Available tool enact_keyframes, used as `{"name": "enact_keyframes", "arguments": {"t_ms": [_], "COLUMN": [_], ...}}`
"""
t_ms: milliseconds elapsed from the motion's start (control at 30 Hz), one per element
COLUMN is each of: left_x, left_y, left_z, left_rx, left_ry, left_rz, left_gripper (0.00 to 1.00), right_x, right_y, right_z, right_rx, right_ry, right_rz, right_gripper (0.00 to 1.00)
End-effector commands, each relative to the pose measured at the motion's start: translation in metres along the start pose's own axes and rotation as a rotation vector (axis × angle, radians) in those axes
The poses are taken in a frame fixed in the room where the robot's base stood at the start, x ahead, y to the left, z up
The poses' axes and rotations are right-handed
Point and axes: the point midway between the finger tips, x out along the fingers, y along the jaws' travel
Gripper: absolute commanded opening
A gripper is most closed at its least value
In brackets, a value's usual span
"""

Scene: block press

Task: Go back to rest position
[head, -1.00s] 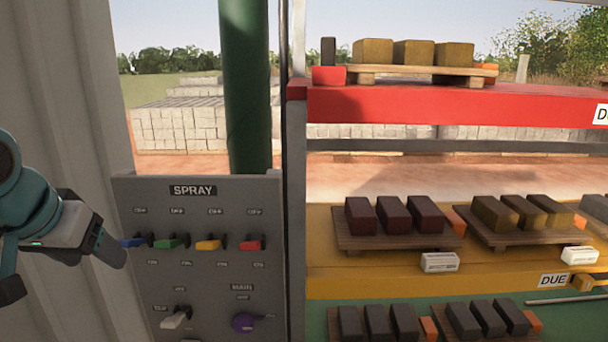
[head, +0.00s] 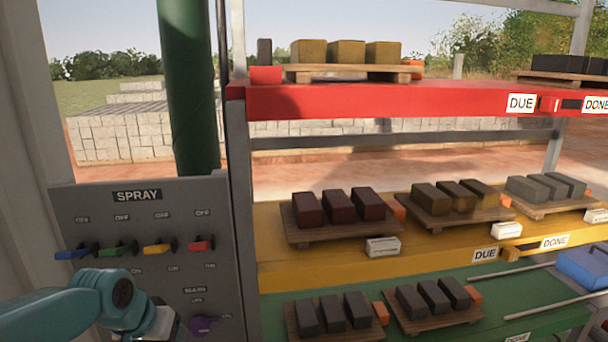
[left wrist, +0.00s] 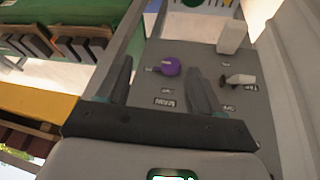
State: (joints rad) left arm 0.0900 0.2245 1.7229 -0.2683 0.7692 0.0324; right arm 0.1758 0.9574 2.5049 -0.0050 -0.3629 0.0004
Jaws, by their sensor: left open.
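The grey SPRAY panel (head: 70,215) stands at the left in the head view. It has blue (head: 72,254), green (head: 112,251), yellow (head: 156,249) and red (head: 199,246) levers in a row. The purple main knob (head: 202,325) sits lower right and also shows in the left wrist view (left wrist: 170,66). A white lever (left wrist: 238,79) shows there too; in the head view my left arm covers its place. My left gripper (left wrist: 158,72) is open and empty, facing the panel's lower part; its fingers are below the head view. My right gripper is out of view.
A rack stands right of the panel, with red (head: 400,97), yellow (head: 330,268) and green (head: 545,328) shelves holding pallets of blocks. A dark green post (head: 190,90) rises behind the panel. A blue object (head: 585,268) lies at the far right.

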Motion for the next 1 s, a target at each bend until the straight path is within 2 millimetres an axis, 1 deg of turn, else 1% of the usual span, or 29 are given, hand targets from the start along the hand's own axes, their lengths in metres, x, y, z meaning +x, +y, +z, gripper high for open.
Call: {"name": "enact_keyframes", "arguments": {"t_ms": [33, 67, 100, 167, 200, 267, 300, 367, 400, 500, 600, 633, 700, 767, 1000], "left_x": [0.043, 0.065, 0.092, 0.13, 0.153, 0.183, 0.2, 0.22, 0.229, 0.241, 0.243, 0.243, 0.242, 0.241, 0.241], "left_y": [0.013, 0.021, 0.031, 0.046, 0.056, 0.07, 0.079, 0.092, 0.099, 0.111, 0.118, 0.119, 0.12, 0.121, 0.121], "left_z": [0.021, 0.033, 0.051, 0.081, 0.104, 0.143, 0.17, 0.212, 0.239, 0.298, 0.338, 0.346, 0.358, 0.362, 0.361], "left_rx": [0.003, 0.001, -0.004, -0.017, -0.028, -0.051, -0.07, -0.098, -0.116, -0.158, -0.186, -0.191, -0.2, -0.203, -0.203], "left_ry": [-0.049, -0.067, -0.092, -0.13, -0.155, -0.196, -0.222, -0.263, -0.287, -0.343, -0.378, -0.384, -0.393, -0.396, -0.394], "left_rz": [0.034, 0.053, 0.078, 0.114, 0.135, 0.163, 0.178, 0.196, 0.203, 0.209, 0.204, 0.203, 0.199, 0.197, 0.197], "left_gripper": [0.66, 0.66, 0.66, 0.66, 0.66, 0.66, 0.66, 0.66, 0.66, 0.66, 0.66, 0.66, 0.66, 0.66, 0.66], "right_x": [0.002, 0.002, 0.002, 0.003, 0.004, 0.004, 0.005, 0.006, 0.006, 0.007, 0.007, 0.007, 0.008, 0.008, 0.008], "right_y": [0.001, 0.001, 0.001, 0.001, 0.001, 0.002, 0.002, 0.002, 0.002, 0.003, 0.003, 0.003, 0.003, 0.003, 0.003], "right_z": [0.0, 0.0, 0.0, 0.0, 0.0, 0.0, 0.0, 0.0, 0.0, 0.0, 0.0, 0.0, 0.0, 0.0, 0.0], "right_rx": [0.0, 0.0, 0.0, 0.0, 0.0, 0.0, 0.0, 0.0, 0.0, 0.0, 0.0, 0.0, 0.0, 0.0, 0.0], "right_ry": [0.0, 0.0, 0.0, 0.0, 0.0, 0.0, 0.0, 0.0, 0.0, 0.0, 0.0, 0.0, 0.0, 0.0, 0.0], "right_rz": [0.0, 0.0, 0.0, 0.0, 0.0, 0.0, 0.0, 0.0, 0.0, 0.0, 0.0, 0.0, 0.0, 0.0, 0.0], "right_gripper": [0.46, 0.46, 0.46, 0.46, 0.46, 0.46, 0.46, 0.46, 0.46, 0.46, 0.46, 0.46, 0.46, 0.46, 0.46]}}
